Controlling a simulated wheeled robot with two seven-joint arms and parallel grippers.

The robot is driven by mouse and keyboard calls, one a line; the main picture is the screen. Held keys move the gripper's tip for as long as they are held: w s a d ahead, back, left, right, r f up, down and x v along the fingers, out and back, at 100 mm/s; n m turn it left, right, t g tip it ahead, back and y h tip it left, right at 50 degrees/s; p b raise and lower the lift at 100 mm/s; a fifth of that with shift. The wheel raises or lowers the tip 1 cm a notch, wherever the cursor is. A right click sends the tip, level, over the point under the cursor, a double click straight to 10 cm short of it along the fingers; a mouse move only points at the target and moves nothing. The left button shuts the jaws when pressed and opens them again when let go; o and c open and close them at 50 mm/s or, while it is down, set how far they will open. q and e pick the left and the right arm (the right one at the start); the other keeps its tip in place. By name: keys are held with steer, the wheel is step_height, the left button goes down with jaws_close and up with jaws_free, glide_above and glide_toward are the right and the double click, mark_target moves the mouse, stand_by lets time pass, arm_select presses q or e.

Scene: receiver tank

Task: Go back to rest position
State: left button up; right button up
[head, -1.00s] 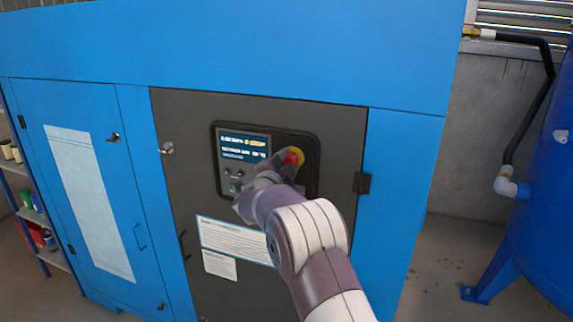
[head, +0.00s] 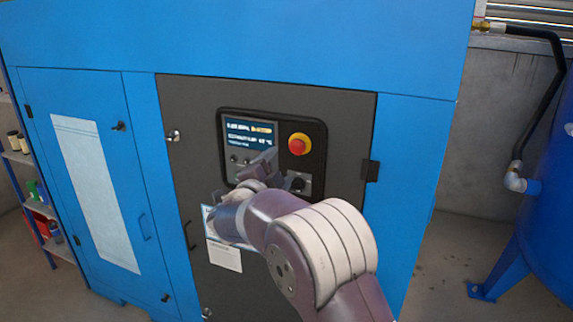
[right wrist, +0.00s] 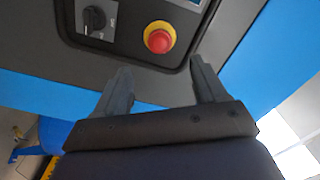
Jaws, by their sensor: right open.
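My right gripper (head: 262,165) is in front of the lower part of the control panel, below and left of the red emergency stop button (head: 298,144). In the right wrist view its two fingers (right wrist: 163,88) stand apart with nothing between them. The red button on its yellow base also shows there (right wrist: 159,37), beyond the fingers and apart from them. The black panel (head: 317,133) has a lit screen (head: 250,132) and a dark rotary switch (right wrist: 95,18). My right forearm hides part of the labels below. My left gripper is in neither view.
The blue compressor cabinet (head: 240,40) fills most of the head view, with a grey door (head: 340,105) around the panel. A blue tank (head: 545,230) stands at right with a black hose (head: 545,100). Shelves (head: 25,157) stand at far left. Bare floor shows between cabinet and tank.

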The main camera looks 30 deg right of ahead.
steer(key=shift+s+a, duration=0.4)
steer(key=shift+a, duration=0.05)
